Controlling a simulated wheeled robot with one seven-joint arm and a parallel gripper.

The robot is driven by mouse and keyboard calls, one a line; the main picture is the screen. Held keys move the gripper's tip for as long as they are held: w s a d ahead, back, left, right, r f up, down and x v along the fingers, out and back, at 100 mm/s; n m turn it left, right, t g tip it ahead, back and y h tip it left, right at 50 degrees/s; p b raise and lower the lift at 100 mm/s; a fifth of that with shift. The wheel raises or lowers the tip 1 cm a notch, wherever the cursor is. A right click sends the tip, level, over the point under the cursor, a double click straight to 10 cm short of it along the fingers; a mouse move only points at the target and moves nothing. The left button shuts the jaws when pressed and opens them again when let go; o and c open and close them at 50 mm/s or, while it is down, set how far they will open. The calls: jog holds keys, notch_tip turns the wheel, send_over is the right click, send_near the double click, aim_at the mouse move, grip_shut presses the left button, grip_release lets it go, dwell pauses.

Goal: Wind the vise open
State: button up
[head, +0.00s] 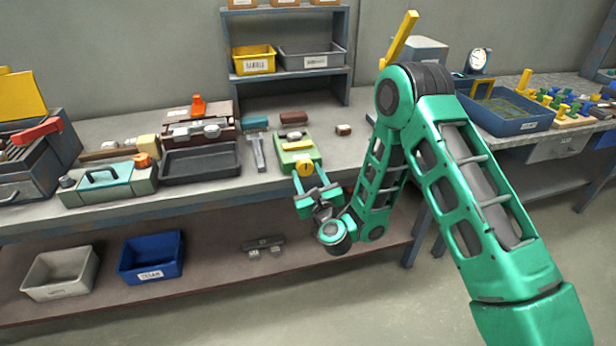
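A small green vise (286,157) sits at the front edge of the workbench, near the middle of the head view. It has a yellow bar (300,145) across its top and a round yellow handle (304,169) on its front end, facing me. My gripper (310,178) is just in front of and below the handle, pointing at it. Its two green fingers stand apart, one toward each side of the handle. I cannot tell whether either finger touches it. The vise's screw and jaw gap are too small to make out.
A grey clamp-like tool (256,152) lies close left of the vise, beside a dark tray (201,162). A small brown block (343,130) lies to the right. Behind stands a shelf with a yellow bin (253,60). The lower shelf holds a blue bin (150,258).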

jog(key=c, duration=0.6)
jog(key=shift+o, duration=0.2)
jog(key=shift+n, duration=0.3)
jog(key=n, duration=0.3)
jog(key=shift+d+n, duration=0.1)
jog(key=shift+n, duration=0.2)
jog(key=n, duration=0.4)
jog(key=shift+n, duration=0.3)
jog(key=n, duration=0.4)
jog(key=shift+d+n, duration=0.1)
jog(key=shift+n, duration=0.2)
jog(key=n, duration=0.5)
jog(key=shift+s, duration=0.15)
